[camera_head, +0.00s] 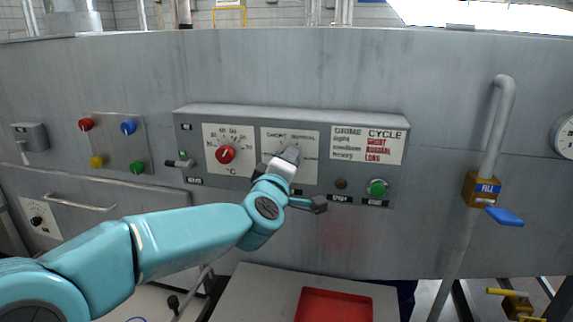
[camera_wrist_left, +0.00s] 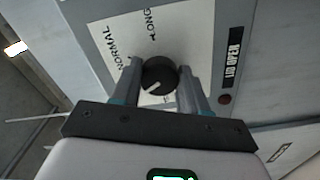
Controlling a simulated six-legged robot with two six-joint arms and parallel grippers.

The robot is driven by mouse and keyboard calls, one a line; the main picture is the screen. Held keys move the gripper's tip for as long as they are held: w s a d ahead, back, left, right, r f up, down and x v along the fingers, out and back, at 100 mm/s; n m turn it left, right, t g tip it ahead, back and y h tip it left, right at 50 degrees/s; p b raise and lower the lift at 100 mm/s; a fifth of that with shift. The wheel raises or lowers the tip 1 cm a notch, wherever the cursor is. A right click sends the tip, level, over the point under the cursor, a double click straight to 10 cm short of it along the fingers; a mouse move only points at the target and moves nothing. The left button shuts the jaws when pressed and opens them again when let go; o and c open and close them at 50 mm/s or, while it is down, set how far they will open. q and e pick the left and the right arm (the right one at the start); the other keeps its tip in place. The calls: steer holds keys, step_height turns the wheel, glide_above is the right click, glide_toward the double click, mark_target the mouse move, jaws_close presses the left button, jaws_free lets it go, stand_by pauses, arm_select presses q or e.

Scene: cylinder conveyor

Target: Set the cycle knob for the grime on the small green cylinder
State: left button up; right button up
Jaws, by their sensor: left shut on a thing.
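The cycle knob (camera_wrist_left: 159,75) is black and round, on a white dial plate (camera_wrist_left: 112,20). Its white mark points to the lower left in the left wrist view, below the word NORMAL; LONG is at the top. My left gripper (camera_head: 289,155) is shut on the knob, one finger on each side. In the head view, the gripper hides the knob and part of its dial (camera_head: 270,143). A chart (camera_head: 367,145) pairs light with SHORT, medium with NORMAL and heavy with LONG. No small green cylinder and no right gripper are in view.
Left of the cycle dial is a red temperature knob (camera_head: 226,155). A green button (camera_head: 378,187) is at the panel's lower right. A fill valve with a blue handle (camera_head: 505,216) is further right. A red tray (camera_head: 333,292) lies below.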

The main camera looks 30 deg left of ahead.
arm_select(q)
steer(key=o, duration=1.1)
steer(key=shift+c, duration=0.2)
steer(key=shift+s, duration=0.1)
steer(key=v, duration=1.6)
steer(key=shift+b, duration=0.45)
